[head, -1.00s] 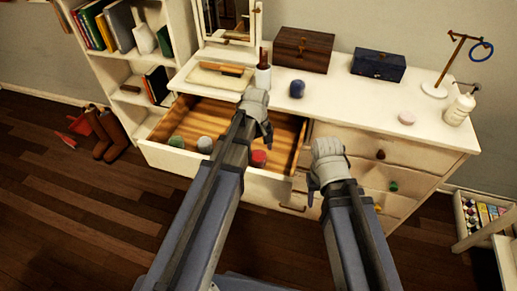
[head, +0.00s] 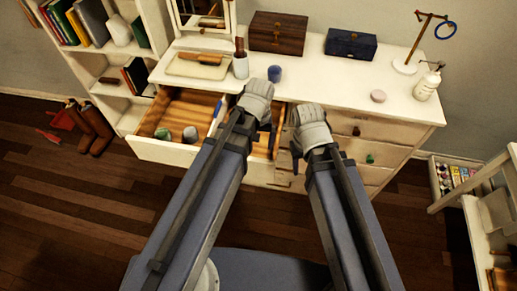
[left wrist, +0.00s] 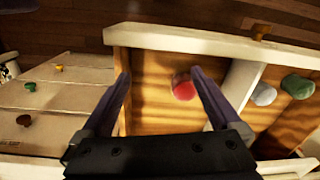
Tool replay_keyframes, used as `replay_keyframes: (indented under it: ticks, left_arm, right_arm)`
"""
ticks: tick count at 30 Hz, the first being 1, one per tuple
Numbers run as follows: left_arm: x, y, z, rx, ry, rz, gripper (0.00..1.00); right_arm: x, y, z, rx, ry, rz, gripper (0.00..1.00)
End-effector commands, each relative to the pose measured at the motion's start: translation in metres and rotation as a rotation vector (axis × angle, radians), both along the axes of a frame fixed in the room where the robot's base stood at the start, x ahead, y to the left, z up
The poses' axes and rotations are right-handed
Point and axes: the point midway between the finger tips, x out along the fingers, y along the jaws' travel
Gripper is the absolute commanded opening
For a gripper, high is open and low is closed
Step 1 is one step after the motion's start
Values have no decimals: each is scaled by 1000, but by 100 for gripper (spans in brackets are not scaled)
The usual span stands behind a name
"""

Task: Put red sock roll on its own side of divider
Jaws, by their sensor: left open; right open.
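The red sock roll (left wrist: 184,87) lies on the wooden floor of the open drawer (head: 165,150), in the compartment holding no other visible roll. In the head view my left arm hides it. The pale divider (left wrist: 241,85) stands between it and the grey roll (left wrist: 264,94) and green roll (left wrist: 298,86). These also show in the head view, grey (head: 190,134) and green (head: 162,133). My left gripper (left wrist: 160,73) is open above the drawer, with the red roll seen between its fingers, nearer the right one. My right gripper (head: 297,155) is open and empty by the drawer's right end.
A blue roll (head: 274,74) stands on the dresser top, beside a bottle (head: 240,65). Two boxes (head: 277,33), (head: 350,44) stand behind. Closed drawers with knobs (head: 370,159) are to the right. A bookshelf (head: 120,60) adjoins on the left.

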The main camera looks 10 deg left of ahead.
Motion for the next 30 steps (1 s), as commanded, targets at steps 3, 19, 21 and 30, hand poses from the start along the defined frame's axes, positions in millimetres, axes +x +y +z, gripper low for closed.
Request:
replay_keyframes:
  ticks: [3,19,21,30]
  left_arm:
    - [-40,-22,1,28,23,-252,98]
    - [-67,-38,1,54,48,-500,98]
    - [-67,-38,1,53,48,-500,98]
    - [-67,-38,1,53,48,-498,98]
  right_arm:
    - [0,0,0,0,0,0,50]
    - [0,0,0,0,0,0,50]
    - [0,0,0,0,0,0,50]
    - [0,0,0,0,0,0,50]
